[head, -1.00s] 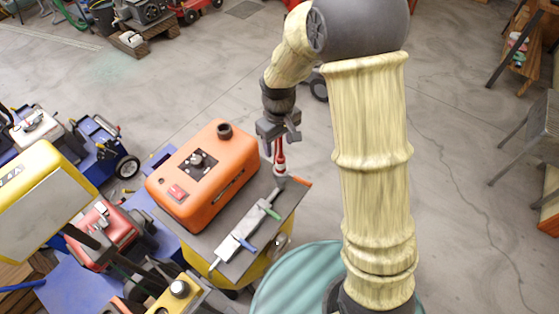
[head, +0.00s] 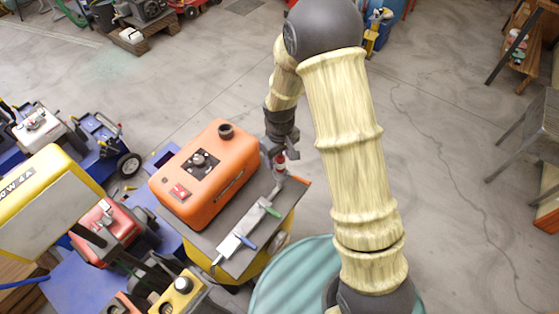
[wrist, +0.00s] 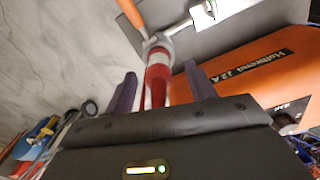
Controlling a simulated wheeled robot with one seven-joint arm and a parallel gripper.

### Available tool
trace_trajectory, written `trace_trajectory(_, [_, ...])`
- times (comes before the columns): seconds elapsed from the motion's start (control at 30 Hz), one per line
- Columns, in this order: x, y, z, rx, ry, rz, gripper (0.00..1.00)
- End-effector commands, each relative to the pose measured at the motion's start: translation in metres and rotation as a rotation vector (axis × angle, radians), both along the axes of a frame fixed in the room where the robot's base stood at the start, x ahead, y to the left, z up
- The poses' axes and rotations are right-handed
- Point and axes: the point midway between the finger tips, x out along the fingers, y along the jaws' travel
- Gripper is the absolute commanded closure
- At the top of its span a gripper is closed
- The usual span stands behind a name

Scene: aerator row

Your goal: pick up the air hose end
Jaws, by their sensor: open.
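The air hose end (wrist: 158,72) is a red and white piece in a grey fitting (wrist: 157,42). In the head view the red and white hose end (head: 280,160) stands up at the right corner of the cart's grey top (head: 212,248). My gripper (head: 278,153) is over it, pointing down. In the wrist view my gripper (wrist: 163,86) is open, with a dark finger on each side of the hose end. A gap shows on both sides. The lower part of the hose end is hidden behind the gripper body.
An orange unit (head: 208,173) sits on the yellow cart, close left of my gripper. A tool with green and blue parts (head: 247,230) lies on the grey top. A teal round drum top (head: 290,285) is in front. The floor to the right is clear.

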Motion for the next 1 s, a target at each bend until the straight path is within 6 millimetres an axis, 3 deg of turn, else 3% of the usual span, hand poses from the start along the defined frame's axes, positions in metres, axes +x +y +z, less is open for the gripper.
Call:
trace_trajectory(0.3, [0.001, -0.001, -0.029, -0.001, 0.002, -0.001, 0.45])
trace_trajectory(0.87, [0.001, -0.001, -0.031, 0.0, -0.001, 0.0, 0.45])
trace_trajectory(1.0, [0.001, -0.001, -0.031, 0.001, -0.001, 0.0, 0.7])
